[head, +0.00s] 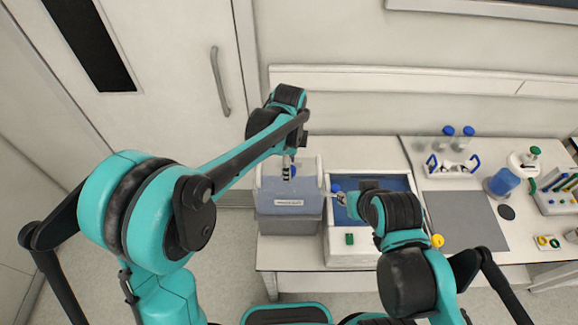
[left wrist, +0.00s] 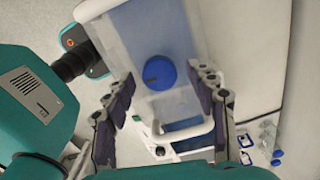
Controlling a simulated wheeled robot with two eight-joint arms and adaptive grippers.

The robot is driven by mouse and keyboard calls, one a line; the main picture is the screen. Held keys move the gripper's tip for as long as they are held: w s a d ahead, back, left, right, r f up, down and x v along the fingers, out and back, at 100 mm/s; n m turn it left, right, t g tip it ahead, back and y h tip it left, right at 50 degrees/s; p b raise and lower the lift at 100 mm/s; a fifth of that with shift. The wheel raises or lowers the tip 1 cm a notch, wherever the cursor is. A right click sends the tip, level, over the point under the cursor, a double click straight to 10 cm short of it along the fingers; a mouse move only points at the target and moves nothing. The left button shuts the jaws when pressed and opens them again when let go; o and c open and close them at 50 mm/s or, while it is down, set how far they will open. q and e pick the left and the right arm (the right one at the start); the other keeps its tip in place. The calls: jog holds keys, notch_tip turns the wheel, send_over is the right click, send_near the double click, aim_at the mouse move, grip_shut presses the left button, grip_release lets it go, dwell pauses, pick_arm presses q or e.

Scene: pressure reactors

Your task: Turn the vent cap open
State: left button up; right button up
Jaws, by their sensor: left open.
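The vent cap appears to be the round blue cap (left wrist: 159,72) on top of a translucent bluish container (left wrist: 165,30). In the head view this container (head: 290,208) is a labelled box on the left end of the bench, and the cap is mostly hidden by my gripper. My left gripper (head: 288,172) points down over the box. In the left wrist view its fingers (left wrist: 160,76) are spread on either side of the cap, with gaps showing. My right gripper (head: 342,199) is over the white-rimmed blue tray to the right; its fingers are too small to read.
The white-rimmed blue tray (head: 338,258) stands close beside the box. The wall and door are behind.

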pick_arm(q)
jog(key=shift+f, duration=0.25)
jog(key=shift+c, duration=0.2)
jog(key=c, duration=1.1)
